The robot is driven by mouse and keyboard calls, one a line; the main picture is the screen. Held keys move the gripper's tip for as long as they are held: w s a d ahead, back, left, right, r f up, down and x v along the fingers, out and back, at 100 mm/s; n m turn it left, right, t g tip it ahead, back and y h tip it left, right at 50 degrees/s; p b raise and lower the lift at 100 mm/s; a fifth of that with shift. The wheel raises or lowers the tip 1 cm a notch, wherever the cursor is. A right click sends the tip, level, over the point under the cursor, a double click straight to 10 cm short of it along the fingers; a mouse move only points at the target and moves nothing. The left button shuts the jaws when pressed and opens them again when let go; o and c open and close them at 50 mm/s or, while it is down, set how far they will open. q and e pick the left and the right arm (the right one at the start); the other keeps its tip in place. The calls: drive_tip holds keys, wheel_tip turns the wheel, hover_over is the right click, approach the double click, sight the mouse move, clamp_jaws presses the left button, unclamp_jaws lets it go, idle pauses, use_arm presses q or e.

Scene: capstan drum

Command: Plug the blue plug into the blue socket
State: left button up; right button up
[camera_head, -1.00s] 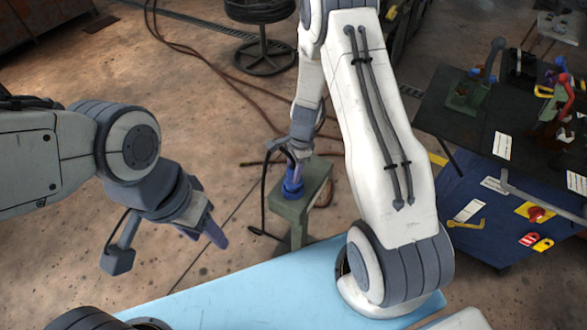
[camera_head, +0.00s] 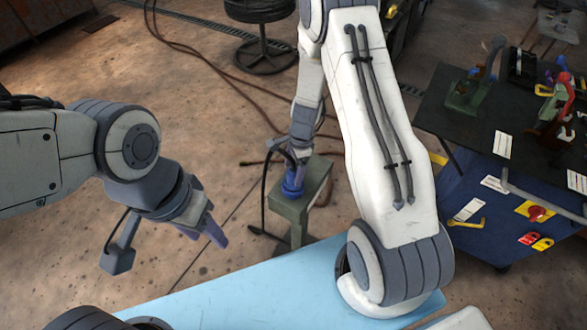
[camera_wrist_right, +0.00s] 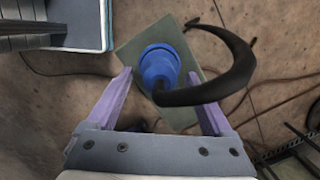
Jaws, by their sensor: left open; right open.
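The blue plug (camera_wrist_right: 160,70) shows in the right wrist view with a thick black cable curving from it to the right. It is upright on a grey-green stand (camera_head: 312,195), and in the head view the plug (camera_head: 292,184) is partly covered by my right gripper. A wider blue collar surrounds its base; I cannot tell whether this is the blue socket. My right gripper (camera_wrist_right: 160,76) is open, with one purple finger on either side of the plug and gaps visible. My left gripper (camera_head: 207,230) is open and empty, at the left above the floor.
A light blue surface (camera_head: 240,297) lies in front. A dark table (camera_head: 455,125) with clamps and tools stands at the right, beside a blue panel (camera_head: 470,190) with yellow and red parts. A black reel (camera_head: 262,50) stands behind. Cables lie on the floor.

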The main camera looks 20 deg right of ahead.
wheel_tip(320, 180, up, 10)
drive_tip(key=d, duration=0.1)
drive_tip(key=shift+d, duration=0.25)
drive_tip(key=shift+r, duration=0.1)
